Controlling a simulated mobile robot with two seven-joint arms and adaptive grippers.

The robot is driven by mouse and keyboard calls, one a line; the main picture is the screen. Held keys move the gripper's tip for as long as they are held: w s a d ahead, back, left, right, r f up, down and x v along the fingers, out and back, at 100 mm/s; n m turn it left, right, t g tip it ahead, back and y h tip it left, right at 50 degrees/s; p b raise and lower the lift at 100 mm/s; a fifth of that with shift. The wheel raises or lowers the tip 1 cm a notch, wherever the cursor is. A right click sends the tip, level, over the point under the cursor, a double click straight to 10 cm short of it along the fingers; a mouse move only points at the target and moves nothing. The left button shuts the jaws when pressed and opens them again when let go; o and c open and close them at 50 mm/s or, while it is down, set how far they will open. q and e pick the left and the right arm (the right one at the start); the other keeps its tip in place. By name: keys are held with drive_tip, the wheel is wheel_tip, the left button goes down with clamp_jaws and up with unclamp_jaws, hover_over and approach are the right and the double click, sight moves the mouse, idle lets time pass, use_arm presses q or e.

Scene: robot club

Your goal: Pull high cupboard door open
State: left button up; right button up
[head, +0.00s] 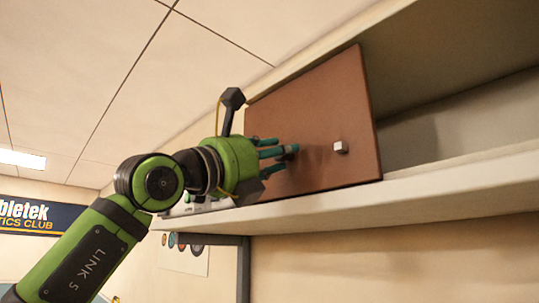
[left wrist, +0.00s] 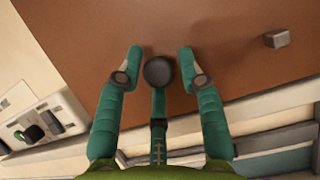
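The high cupboard door (head: 315,110) is a brown panel standing on a white ledge, with a small pale square knob (head: 341,147) near its right edge. My left gripper (head: 284,154) is in front of the door, left of the knob and apart from it. In the left wrist view the brown door (left wrist: 225,75) fills the upper part, and the knob (left wrist: 276,39) lies up and right of the open fingers (left wrist: 160,70). Whether a fingertip touches the door I cannot tell. My right gripper is not in view.
The white shelf ledge (head: 440,193) runs below the door and on to the right. Right of the door is an open, empty-looking compartment (head: 450,125). A pale panel with dark knobs (left wrist: 40,125) is at the left of the wrist view. A blue banner (head: 38,215) hangs far left.

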use_arm(q)
drive_tip(key=v, duration=1.2)
idle(0.3)
